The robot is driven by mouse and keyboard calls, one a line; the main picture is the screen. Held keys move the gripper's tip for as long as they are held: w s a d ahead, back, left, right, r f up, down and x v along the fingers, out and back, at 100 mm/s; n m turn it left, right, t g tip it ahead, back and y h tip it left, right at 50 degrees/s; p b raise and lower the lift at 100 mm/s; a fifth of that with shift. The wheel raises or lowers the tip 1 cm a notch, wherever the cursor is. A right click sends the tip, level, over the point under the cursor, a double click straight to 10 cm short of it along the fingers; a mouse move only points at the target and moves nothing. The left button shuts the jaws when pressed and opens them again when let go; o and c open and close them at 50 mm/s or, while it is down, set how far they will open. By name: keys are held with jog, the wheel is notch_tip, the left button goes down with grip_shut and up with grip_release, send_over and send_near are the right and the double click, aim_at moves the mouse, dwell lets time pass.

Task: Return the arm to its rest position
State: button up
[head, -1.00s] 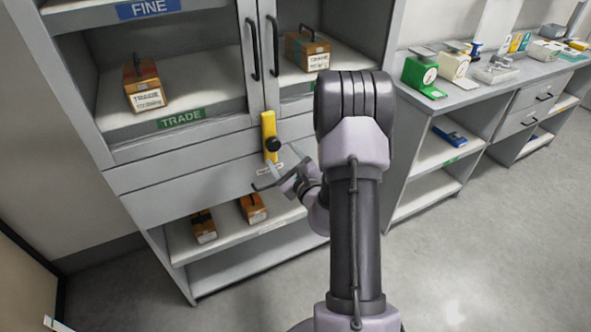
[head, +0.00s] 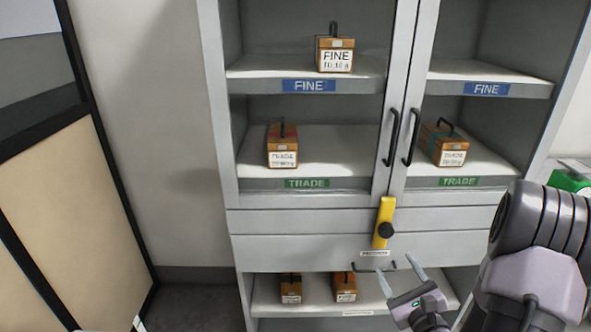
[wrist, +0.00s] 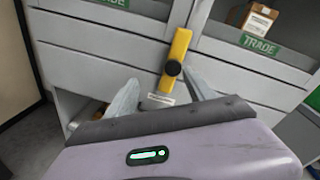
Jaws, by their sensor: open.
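My gripper (head: 401,275) is open and empty in front of the cabinet's lower drawer front, at the lower right of the head view. Its two fingers (wrist: 163,97) also show in the wrist view, spread apart on either side of a small white label. A yellow bar with a black knob (head: 384,222) sits upright on the cabinet front, just above and left of the fingertips in the head view. It also shows in the wrist view (wrist: 180,45), beyond the fingers. I cannot tell the exact gap between the fingers and the drawer handle (head: 374,268).
The grey cabinet (head: 300,220) fills the middle. Wooden weight boxes stand on its shelves: one FINE box (head: 335,55), two TRADE boxes (head: 283,147) (head: 443,143) and two lower boxes (head: 291,288) (head: 344,287). A green scale (head: 570,181) shows at right. A black-framed panel (head: 75,190) stands at left.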

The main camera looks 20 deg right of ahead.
jog(key=a+r+n+g+y, duration=0.1)
jog(key=a+r+n+y, duration=0.3)
jog(key=a, duration=0.4)
jog(key=a+r+n+g+y, duration=0.25)
jog(key=a+n+y, duration=0.2)
jog(key=a, duration=0.35)
jog(key=a+r+n+g+y, duration=0.1)
jog(key=a+r+n+y, duration=0.3)
jog(key=a+y, duration=0.3)
jog(key=s+a+n+g+h, duration=0.1)
jog(key=s+a+n+g, duration=0.75)
jog(key=s+a, duration=0.3)
jog(key=s+f+n+g+h, duration=0.1)
jog(key=s+n+h, duration=0.3)
jog(key=s+d+r+n+t+h, duration=0.1)
jog(key=d+r+n+t+h, duration=0.1)
jog(key=d+h, duration=0.3)
jog(key=shift+d+r+n+t, duration=0.45)
jog(key=shift+r+n, duration=0.15)
jog(key=shift+r, duration=0.2)
